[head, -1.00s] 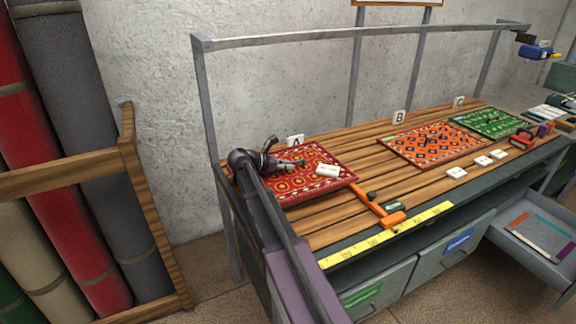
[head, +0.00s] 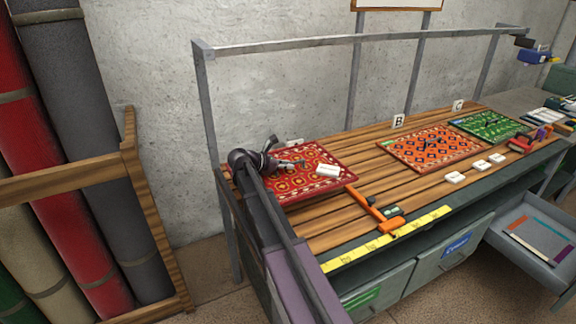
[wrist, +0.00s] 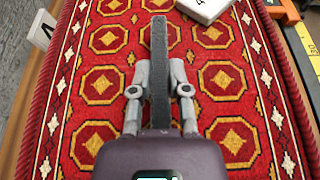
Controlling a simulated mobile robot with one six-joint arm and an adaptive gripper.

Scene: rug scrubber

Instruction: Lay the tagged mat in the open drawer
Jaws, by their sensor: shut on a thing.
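The red patterned mat (head: 325,182) lies at the left end of the wooden bench, with a white tag (head: 328,170) on it. The tag also shows at the top of the wrist view (wrist: 205,8). My gripper (head: 300,163) is over this mat. In the wrist view my gripper (wrist: 160,92) is shut on a dark grey upright strip (wrist: 160,50) standing at the mat's middle. I cannot tell whether the mat is clear of the bench.
An orange clamp (head: 385,222) and yellow ruler (head: 400,232) lie on the bench front. Orange (head: 432,150) and green (head: 490,127) mats lie farther right, with white blocks (head: 480,164) before them. A metal rail (head: 350,39) spans above. Rolled rugs stand left.

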